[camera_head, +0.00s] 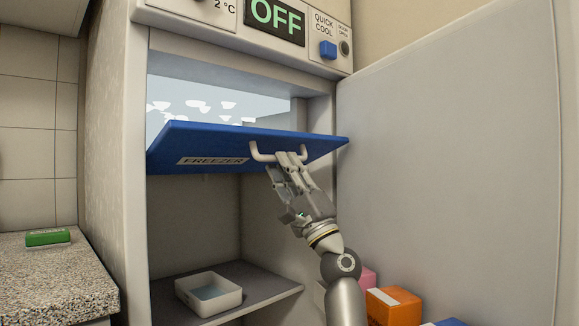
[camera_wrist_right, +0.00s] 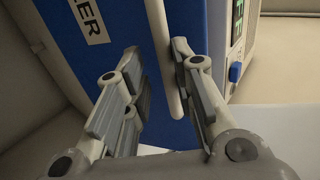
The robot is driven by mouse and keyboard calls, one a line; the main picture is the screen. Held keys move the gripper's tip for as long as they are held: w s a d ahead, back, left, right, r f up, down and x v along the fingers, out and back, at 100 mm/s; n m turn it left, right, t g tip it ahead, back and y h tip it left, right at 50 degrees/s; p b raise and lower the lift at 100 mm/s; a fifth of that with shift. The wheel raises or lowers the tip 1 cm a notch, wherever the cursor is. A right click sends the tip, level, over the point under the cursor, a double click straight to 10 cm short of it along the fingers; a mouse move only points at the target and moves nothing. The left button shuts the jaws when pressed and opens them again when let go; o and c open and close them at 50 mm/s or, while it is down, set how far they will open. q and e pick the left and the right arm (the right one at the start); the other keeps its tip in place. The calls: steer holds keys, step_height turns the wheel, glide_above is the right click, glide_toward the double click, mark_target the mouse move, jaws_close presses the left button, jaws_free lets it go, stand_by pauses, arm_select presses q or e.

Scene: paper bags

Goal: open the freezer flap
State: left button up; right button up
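The blue freezer flap (camera_head: 210,137) is tilted outward in the fridge, with the icy freezer compartment (camera_head: 190,98) visible above it. Its "FREEZER" label and pale handle (camera_head: 257,154) are on the face toward me. The flap also shows in the right wrist view (camera_wrist_right: 137,35). My right gripper (camera_head: 284,163) is at the handle. In the right wrist view its fingers (camera_wrist_right: 160,85) are apart, with the handle bar (camera_wrist_right: 163,60) between them. The bar is close to the right-hand finger, and a gap shows on the other side. Contact is unclear. My left gripper is out of view.
The open fridge door (camera_head: 450,150) stands at the right. A white tray (camera_head: 208,293) is on the shelf below the flap. An orange box (camera_head: 393,306) and other boxes are at lower right. A green box (camera_head: 47,237) lies on the left counter (camera_head: 50,275).

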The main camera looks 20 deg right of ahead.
steer(key=shift+o, duration=1.1)
steer(key=shift+w+a+f, duration=0.35)
steer(key=shift+w+f, duration=0.05)
steer(key=shift+w, duration=0.15)
steer(key=shift+r, duration=0.1)
steer(key=shift+s+d, duration=0.15)
steer(key=v, duration=0.7)
steer(key=shift+s, duration=0.15)
